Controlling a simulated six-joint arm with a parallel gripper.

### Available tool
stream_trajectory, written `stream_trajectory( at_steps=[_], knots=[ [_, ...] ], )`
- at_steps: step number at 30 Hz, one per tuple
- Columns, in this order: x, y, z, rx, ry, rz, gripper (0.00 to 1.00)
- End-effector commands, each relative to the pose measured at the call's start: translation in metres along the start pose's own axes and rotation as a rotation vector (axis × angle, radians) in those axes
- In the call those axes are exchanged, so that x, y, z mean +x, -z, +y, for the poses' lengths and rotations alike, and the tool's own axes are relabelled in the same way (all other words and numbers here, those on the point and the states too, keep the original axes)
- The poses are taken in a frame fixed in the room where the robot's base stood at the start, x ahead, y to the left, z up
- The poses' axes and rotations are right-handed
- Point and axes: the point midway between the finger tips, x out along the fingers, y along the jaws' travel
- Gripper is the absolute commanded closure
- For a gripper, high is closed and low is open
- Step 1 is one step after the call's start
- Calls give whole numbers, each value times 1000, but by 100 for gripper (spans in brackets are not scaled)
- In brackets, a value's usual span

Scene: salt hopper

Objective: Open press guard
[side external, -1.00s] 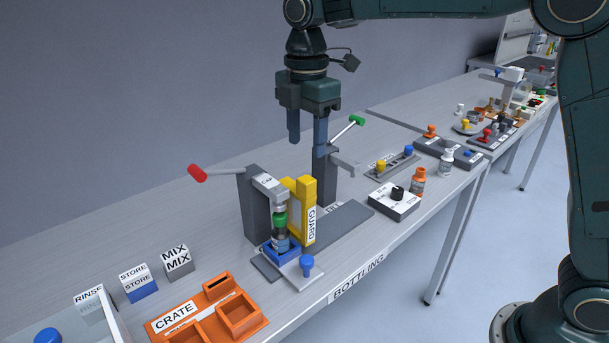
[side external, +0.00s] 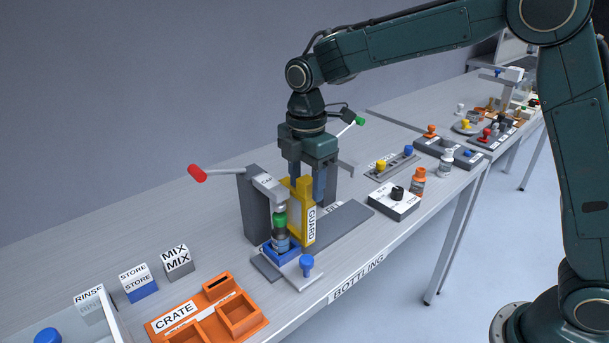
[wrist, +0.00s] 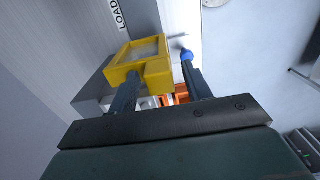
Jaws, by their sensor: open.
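The yellow press guard (side external: 296,222) stands upright beside the press (side external: 256,205), with its "GUARD" label facing the table's front. The press has a red-tipped lever (side external: 197,173). In the wrist view the guard (wrist: 122,72) shows as a yellow frame between and below the fingers, close to the left one. I cannot tell whether either finger touches it.
A blue knob (side external: 306,262) stands on a pale plate in front of the press. An orange crate (side external: 213,318) lies front left. A second station with a green-tipped lever (side external: 360,121) stands behind my gripper. A black-knobbed box (side external: 396,203) is to the right.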

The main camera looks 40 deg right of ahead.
Motion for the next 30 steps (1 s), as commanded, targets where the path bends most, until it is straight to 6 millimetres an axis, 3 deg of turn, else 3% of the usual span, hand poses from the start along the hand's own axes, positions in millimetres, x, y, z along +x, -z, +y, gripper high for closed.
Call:
stream_trajectory(
  at_steps=[2, 10, 20, 30],
  knots=[
    [0, 0, 0, 0, 0, 0, 51],
    [0, 0, 0, 0, 0, 0, 100],
    [0, 0, 9, 0, 0, 0, 100],
    [-1, 1, 46, 0, -2, 1, 100]
  ],
)
